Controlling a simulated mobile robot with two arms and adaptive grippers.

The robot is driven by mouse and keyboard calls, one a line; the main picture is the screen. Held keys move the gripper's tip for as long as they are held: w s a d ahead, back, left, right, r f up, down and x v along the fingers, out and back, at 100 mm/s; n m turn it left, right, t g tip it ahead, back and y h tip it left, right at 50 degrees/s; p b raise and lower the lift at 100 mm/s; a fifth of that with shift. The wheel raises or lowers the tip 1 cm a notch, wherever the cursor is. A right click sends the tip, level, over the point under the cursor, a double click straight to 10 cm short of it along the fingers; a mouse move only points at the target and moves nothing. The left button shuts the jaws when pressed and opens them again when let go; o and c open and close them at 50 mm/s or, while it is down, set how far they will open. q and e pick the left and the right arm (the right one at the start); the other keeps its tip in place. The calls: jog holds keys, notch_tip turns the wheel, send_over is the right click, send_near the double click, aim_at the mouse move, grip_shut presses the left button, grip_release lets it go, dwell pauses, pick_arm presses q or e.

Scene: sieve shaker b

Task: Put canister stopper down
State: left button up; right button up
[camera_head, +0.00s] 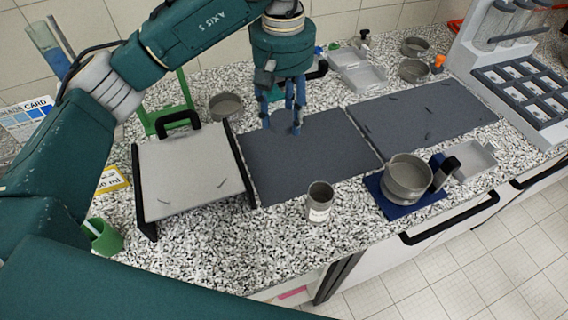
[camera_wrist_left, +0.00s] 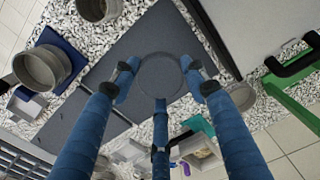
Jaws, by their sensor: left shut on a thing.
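My left gripper (camera_head: 283,127) hangs fingers down over the left dark mat (camera_head: 320,150). In the left wrist view its three fingers close around a round dark grey disc, the canister stopper (camera_wrist_left: 160,74). The stopper nearly blends with the mat behind it; I cannot tell whether it touches the mat. It is not clear in the head view. The open grey canister (camera_head: 319,202), with a pale label, stands upright in front of the mat and shows at the top of the left wrist view (camera_wrist_left: 97,8). My right gripper is not in view.
A light tray-like platform (camera_head: 190,165) with black sides stands left of the mat. A sieve pan (camera_head: 407,178) sits on a blue base at the right. A second dark mat (camera_head: 420,115) holds small dark pieces. A grey bowl (camera_head: 226,106) stands behind. Much of the left mat is clear.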

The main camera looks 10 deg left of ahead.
pick_arm(q)
notch_tip(320, 180, down, 13)
jog(key=p, duration=0.2)
jog(key=shift+p, duration=0.3)
notch_tip(320, 180, down, 3)
jog(key=shift+f+p, duration=0.1)
jog(key=shift+p, duration=0.4)
jog(key=shift+f, duration=0.15)
jog(key=shift+f+b, duration=0.2)
jog(key=shift+b, duration=0.15)
jog(key=o, duration=1.3)
jog(key=shift+r, duration=0.15)
